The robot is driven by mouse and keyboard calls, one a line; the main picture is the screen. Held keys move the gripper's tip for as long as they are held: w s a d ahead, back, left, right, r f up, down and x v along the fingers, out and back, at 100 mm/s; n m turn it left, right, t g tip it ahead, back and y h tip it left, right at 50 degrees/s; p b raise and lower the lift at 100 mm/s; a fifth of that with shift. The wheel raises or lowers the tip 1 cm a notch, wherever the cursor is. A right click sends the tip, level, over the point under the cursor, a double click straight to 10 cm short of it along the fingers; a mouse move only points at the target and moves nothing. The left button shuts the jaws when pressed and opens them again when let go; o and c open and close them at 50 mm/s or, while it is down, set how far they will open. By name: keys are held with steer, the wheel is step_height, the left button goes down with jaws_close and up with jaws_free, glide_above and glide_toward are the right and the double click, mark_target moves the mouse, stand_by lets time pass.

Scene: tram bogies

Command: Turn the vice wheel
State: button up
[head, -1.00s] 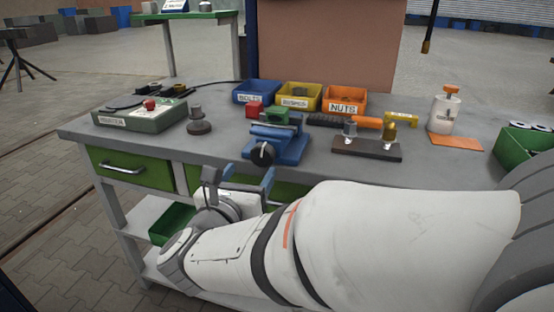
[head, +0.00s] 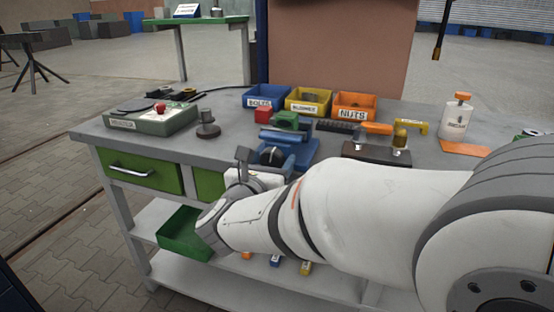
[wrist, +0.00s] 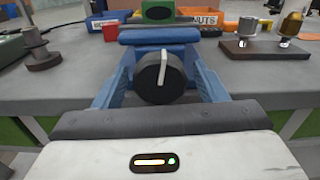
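I cannot tell how far the fingertips reach past the wheel's face.
A dark block with two fittings (head: 377,152) is right of the vice. A dark round-based knob (head: 208,128) and a grey-green box (head: 153,120) are to the left. Labelled bins in blue (head: 265,97), yellow (head: 308,101) and orange (head: 354,105) stand behind.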

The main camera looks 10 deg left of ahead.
steer(key=c, duration=0.7)
steer(key=shift+d, duration=0.15)
steer(key=shift+c, duration=0.7)
steer(key=shift+n, duration=0.4)
